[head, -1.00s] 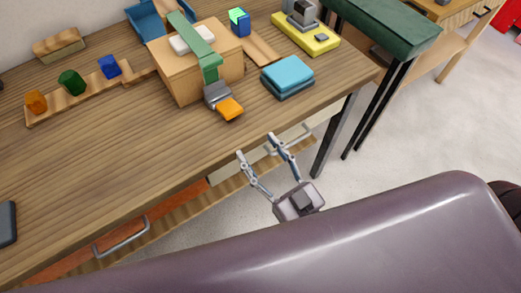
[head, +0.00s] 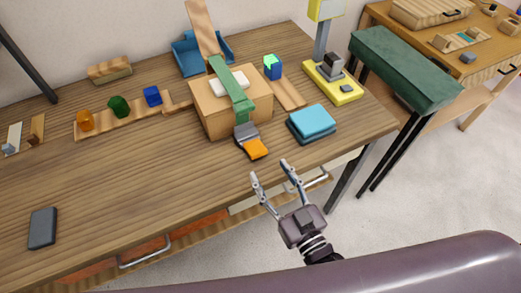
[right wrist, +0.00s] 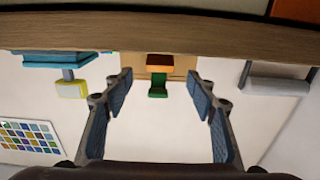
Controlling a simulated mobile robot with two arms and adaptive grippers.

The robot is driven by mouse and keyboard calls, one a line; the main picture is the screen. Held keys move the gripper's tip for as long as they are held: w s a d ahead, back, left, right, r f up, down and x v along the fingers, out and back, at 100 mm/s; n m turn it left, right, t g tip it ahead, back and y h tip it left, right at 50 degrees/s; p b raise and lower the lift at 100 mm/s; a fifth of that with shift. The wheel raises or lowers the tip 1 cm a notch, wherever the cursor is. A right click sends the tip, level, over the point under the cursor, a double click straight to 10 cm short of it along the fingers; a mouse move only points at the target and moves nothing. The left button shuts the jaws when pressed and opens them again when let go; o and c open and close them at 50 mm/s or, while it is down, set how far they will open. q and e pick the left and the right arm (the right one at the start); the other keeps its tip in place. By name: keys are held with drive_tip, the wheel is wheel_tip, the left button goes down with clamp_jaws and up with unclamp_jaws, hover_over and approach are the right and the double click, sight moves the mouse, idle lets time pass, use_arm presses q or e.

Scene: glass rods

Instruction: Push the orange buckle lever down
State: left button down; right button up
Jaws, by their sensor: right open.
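The orange buckle lever (head: 257,149) sticks out toward me from a grey buckle (head: 246,132) at the front of a cardboard box. A green strap (head: 231,88) runs over the box to the buckle. My right gripper (head: 269,169) is open and empty, in front of the lever by the table's front edge, apart from it. In the right wrist view the picture seems upside down. There the orange lever (right wrist: 159,60) and green strap (right wrist: 158,90) show between the two open fingers (right wrist: 160,78). My left gripper is not in view.
A stack of blue cloth-like blocks (head: 311,121) lies right of the buckle. The wooden table (head: 150,190) is clear at front left, apart from a dark phone-like slab (head: 42,228). A drawer handle (head: 145,253) juts below the front edge.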

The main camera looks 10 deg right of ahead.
sight(260, 156)
drive_tip(key=p+x, duration=0.1)
drive_tip(key=x, duration=0.6)
drive_tip(key=shift+s, duration=0.1)
drive_tip(key=shift+f, duration=0.1)
